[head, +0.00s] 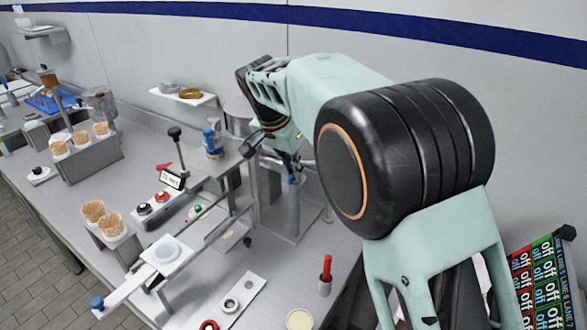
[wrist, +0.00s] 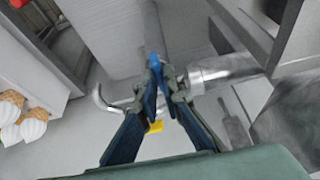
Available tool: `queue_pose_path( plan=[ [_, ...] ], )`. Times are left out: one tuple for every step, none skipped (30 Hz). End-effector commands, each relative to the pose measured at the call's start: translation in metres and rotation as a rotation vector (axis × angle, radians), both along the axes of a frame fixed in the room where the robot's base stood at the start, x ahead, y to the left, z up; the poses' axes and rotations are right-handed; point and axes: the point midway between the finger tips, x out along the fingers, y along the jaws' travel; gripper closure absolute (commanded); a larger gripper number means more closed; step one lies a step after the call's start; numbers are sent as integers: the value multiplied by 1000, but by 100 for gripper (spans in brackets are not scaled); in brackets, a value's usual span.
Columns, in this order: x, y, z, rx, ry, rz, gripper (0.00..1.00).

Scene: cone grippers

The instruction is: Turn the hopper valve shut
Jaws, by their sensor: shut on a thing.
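My gripper (wrist: 161,78) is shut on the blue valve handle (wrist: 154,60) in the wrist view. The handle is mostly hidden between the fingertips. Beside the fingers runs a shiny metal pipe (wrist: 228,70), with a curved end at the left. In the head view my gripper (head: 290,170) is at the metal stand in the middle of the bench, and a bit of blue (head: 292,180) shows at its tips. My arm hides much of the hopper and valve there. I cannot tell the valve's exact angle.
A steel bench (head: 200,265) holds a white plate on a bar (head: 167,250), cones in a holder (head: 93,211) and a blue-topped can (head: 213,143). A red-handled tool (head: 326,268) stands in a cup at the front. The wall is close behind my arm.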

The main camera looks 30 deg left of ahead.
Motion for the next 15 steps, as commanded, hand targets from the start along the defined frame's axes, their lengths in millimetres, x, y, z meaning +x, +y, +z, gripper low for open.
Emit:
queue_pose_path(
  plan=[
    [0,0,0,2,0,-1,100],
    [0,0,0,2,0,-1,100],
    [0,0,0,2,0,-1,100],
    [0,0,0,2,0,-1,100],
    [0,0,0,2,0,-1,100],
    [0,0,0,2,0,-1,100],
    [0,0,0,2,0,-1,91],
    [0,0,0,2,0,-1,88],
    [0,0,0,2,0,-1,83],
    [0,0,0,1,0,-1,80],
    [0,0,0,1,0,-1,76],
    [0,0,0,1,0,-1,75],
    [0,0,0,1,0,-1,75],
    [0,0,0,1,0,-1,75],
    [0,0,0,1,0,0,75]
  ],
)
